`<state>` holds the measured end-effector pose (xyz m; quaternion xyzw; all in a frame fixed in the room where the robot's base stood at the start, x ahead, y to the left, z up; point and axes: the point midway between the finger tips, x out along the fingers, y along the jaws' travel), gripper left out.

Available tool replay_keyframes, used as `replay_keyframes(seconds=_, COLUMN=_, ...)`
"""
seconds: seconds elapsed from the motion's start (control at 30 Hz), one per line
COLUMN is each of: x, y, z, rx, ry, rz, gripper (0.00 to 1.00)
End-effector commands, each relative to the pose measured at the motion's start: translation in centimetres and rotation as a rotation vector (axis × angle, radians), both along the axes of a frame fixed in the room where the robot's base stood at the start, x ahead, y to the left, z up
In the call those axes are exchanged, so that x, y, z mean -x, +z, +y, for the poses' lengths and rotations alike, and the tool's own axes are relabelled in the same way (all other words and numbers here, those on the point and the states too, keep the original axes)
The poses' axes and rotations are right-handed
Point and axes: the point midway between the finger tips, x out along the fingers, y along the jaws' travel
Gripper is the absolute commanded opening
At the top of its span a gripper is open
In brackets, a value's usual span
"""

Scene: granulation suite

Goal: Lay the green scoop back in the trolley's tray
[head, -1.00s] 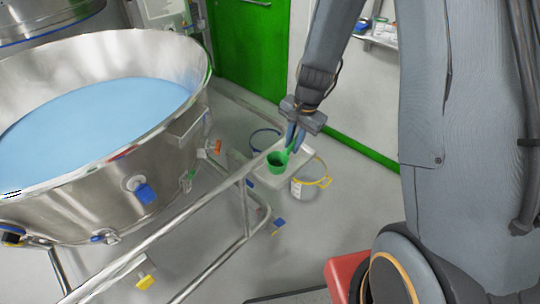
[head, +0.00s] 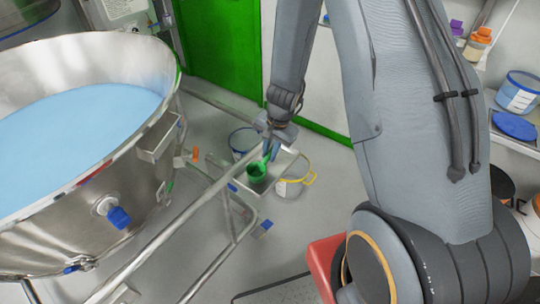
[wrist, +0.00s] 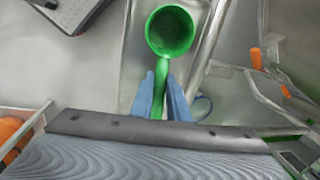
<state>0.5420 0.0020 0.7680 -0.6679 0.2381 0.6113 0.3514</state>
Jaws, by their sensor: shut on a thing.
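The green scoop (head: 258,172) has a round cup and a short handle; in the wrist view (wrist: 171,31) I look into its empty cup. My gripper (head: 268,150) is shut on the scoop's handle, and its blue fingers show on both sides of the handle in the wrist view (wrist: 161,96). The trolley's tray (head: 276,181) is a pale metal tray at the end of the trolley rails; it also shows in the wrist view (wrist: 136,60), behind the scoop. The scoop appears over the tray. I cannot tell whether it touches the tray floor.
A large steel bowl (head: 150,150) of blue material stands at left, with a trolley rail (head: 150,240) in front. A bucket with a yellow handle (head: 292,188) and a blue-rimmed bucket (head: 240,140) stand by the tray. Shelves with tubs (head: 518,92) are at right.

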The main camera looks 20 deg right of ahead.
Motion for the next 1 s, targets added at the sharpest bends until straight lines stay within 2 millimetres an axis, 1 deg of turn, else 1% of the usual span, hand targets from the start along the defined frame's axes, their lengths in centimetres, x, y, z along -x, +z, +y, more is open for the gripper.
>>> replay_keyframes(seconds=0.03, x=-0.02, y=-0.62, z=0.03, rx=0.0, ry=0.0, rz=0.001, gripper=0.0)
replay_keyframes(seconds=0.1, x=-0.01, y=-0.95, z=0.05, rx=0.001, ry=0.001, rz=0.001, gripper=0.0)
replay_keyframes(seconds=0.37, x=-0.01, y=-0.91, z=0.08, rx=0.0, ry=0.002, rz=0.0, gripper=0.0)
replay_keyframes(seconds=0.5, x=-0.04, y=-1.21, z=0.09, rx=0.0, ry=0.002, rz=0.0, gripper=0.0)
replay_keyframes(seconds=0.53, x=-0.03, y=-1.22, z=0.08, rx=0.0, ry=0.002, rz=0.0, gripper=0.16)
replay_keyframes(seconds=0.63, x=-0.01, y=-1.14, z=0.09, rx=0.0, ry=0.002, rz=0.0, gripper=0.33)
replay_keyframes(seconds=1.0, x=0.02, y=-0.95, z=0.07, rx=0.0, ry=0.002, rz=0.0, gripper=0.33)
